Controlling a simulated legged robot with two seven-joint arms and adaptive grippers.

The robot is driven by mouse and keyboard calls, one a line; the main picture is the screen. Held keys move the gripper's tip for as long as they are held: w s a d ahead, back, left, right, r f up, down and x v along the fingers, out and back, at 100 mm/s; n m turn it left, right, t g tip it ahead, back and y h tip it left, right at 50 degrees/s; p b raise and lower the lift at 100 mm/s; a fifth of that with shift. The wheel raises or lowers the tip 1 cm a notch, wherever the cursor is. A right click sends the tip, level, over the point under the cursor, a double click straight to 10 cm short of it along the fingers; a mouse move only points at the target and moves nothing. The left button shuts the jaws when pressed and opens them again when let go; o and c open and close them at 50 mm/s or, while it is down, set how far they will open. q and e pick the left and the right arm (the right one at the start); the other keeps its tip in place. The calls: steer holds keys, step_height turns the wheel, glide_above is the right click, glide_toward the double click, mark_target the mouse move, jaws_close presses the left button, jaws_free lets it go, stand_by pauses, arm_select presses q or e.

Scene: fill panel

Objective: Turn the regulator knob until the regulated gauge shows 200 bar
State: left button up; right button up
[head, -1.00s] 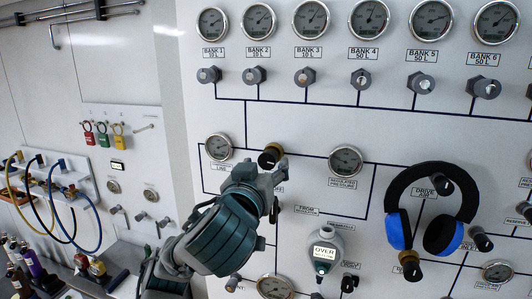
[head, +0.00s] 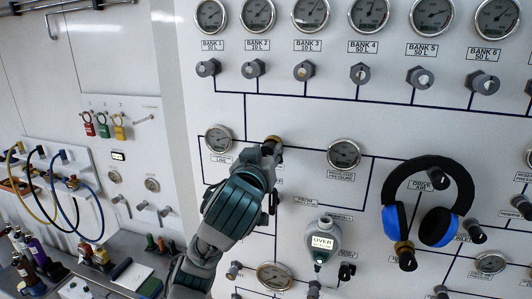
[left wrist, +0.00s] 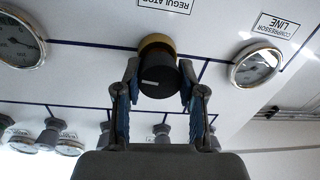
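The regulator knob, black with a brass collar, shows in the left wrist view (left wrist: 158,75); in the head view only its brass collar (head: 274,139) shows above my gripper. My left gripper (head: 270,151) is at the knob. In the left wrist view its two fingers (left wrist: 159,82) stand open on either side of the knob, close to its sides; I cannot make out firm contact. The regulated pressure gauge (head: 344,154) is right of the knob; its needle is too small to read. My right gripper is not in view.
The compressor line gauge (head: 218,139) is left of the knob. Blue-cupped headphones (head: 430,170) hang on the panel at right. A grey device reading "OVER" (head: 322,241) is fixed below. Bank valves (head: 304,71) line the panel above.

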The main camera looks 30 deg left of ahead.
arm_select(q)
steer(key=shift+c, duration=0.8)
steer(key=m, duration=0.4)
steer(key=shift+b, duration=0.35)
steer(key=o, duration=1.2)
steer(key=shift+c, duration=0.2)
steer(key=v, duration=1.2)
steer(key=shift+f, duration=0.15)
steer(key=shift+a, duration=0.15)
